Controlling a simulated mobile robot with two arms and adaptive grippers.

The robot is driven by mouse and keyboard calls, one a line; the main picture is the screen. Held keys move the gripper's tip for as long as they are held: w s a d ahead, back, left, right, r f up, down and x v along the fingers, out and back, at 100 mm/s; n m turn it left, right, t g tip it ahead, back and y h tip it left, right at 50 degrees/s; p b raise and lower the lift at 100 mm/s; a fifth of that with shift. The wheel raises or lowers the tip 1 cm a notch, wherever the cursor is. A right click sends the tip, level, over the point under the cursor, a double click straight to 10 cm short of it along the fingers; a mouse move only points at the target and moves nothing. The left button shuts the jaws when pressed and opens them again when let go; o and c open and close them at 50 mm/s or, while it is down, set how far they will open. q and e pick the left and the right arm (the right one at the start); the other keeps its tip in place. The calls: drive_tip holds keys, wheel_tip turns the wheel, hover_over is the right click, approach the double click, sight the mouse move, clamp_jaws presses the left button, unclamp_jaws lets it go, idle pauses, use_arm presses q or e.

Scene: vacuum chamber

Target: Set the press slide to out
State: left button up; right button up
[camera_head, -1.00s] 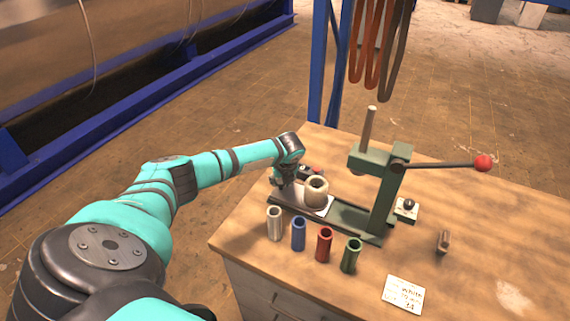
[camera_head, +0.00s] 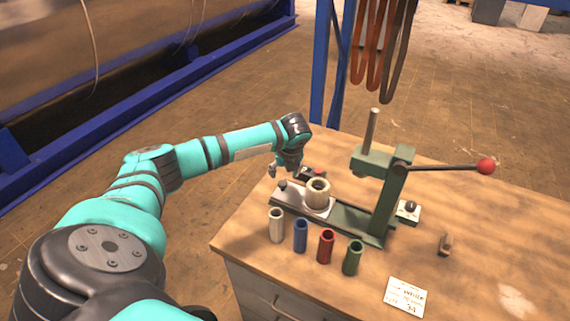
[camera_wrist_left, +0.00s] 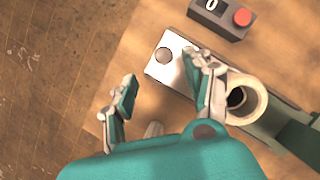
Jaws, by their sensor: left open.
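The green arbor press (camera_head: 385,205) stands on the wooden bench. Its press slide (camera_head: 293,199) is a pale metal plate on the left part of the dark base, with a small dark knob (camera_head: 283,184) at its left end. A cream ring-shaped holder (camera_head: 318,195) sits on the plate's right part. In the left wrist view the slide (camera_wrist_left: 172,68) and knob (camera_wrist_left: 163,55) show beyond the fingers. My left gripper (camera_head: 285,171) is open and empty, above and just behind the knob, apart from it. My right gripper is not in view.
White, blue, red and green sleeves (camera_head: 326,246) stand in front of the press. A dark box with a red button (camera_wrist_left: 242,17) lies behind the slide. The press lever with red ball (camera_head: 486,166) extends right. A label card (camera_head: 406,296) lies at the front.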

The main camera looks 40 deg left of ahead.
use_arm(q)
drive_tip(key=shift+v, duration=1.75)
